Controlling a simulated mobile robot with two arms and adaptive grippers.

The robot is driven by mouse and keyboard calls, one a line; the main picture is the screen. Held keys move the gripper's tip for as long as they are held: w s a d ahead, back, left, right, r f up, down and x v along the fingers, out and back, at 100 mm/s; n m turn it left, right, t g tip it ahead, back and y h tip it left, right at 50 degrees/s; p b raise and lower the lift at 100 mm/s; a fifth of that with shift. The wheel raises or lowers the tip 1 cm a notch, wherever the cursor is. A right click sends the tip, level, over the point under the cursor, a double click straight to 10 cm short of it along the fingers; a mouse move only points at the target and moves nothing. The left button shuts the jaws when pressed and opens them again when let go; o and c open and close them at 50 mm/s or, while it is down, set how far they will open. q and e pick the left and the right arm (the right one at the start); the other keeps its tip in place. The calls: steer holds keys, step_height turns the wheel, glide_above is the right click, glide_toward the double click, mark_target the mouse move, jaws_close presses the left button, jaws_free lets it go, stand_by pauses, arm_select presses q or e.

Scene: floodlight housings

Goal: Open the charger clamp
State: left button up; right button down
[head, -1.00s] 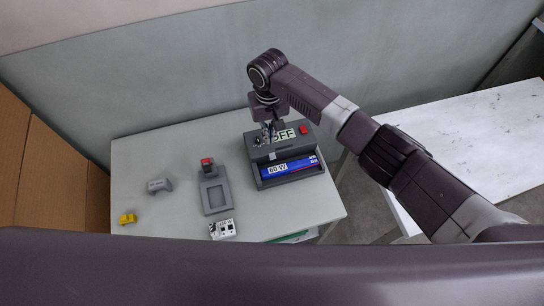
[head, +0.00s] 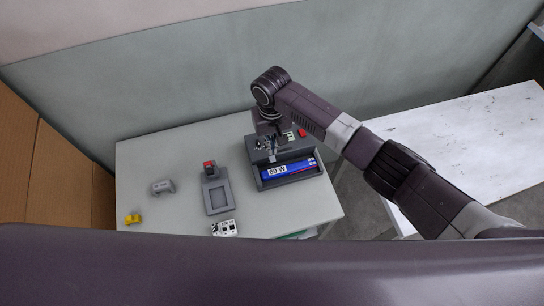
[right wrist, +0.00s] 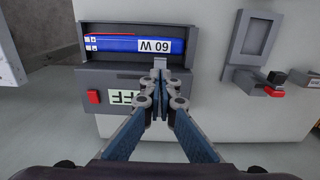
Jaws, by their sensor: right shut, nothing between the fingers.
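The charger, a dark grey box (head: 262,180), stands at the back right of the grey table. A blue unit marked 60 W (head: 290,171) lies in its front bay; it also shows in the right wrist view (right wrist: 125,44). A small grey tab (right wrist: 160,62), seemingly the clamp, sits at the bay's edge by the blue unit. My right gripper (right wrist: 160,97) is shut and empty over the charger top, its tips close to the tab; contact cannot be told. It partly covers the OFF label (right wrist: 122,97). A red button (right wrist: 94,97) is beside the label. My left gripper is out of view.
A grey housing with a red-topped part (head: 216,197) stands left of the charger. A black-and-white piece (head: 224,229), a small grey part (head: 163,187) and a yellow part (head: 133,218) lie on the table (head: 180,155). A white table (head: 460,145) stands to the right.

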mark_target(271, 159)
steer(key=s, duration=0.1)
steer(key=s+d, duration=0.1)
steer(key=s, duration=0.1)
steer(key=shift+s+d, duration=0.1)
steer(key=shift+s, duration=0.15)
steer(key=shift+f, duration=0.2)
steer(key=shift+f+b, duration=1.25)
steer(key=shift+f, duration=1.25)
steer(key=shift+w+a+b, duration=0.25)
steer(key=shift+w+b, duration=0.4)
steer(key=shift+w, duration=0.15)
steer(key=shift+w+a+b, duration=0.3)
steer(key=shift+w+b, duration=0.3)
steer(key=shift+w, duration=0.25)
steer(key=shift+w+a+b, duration=0.25)
steer(key=shift+w+b, duration=0.4)
steer(key=shift+w, duration=0.15)
steer(key=shift+s+d+r+p, duration=0.15)
steer(key=shift+s+p, duration=0.15)
steer(key=shift+p, duration=0.4)
steer(key=shift+s, duration=0.2)
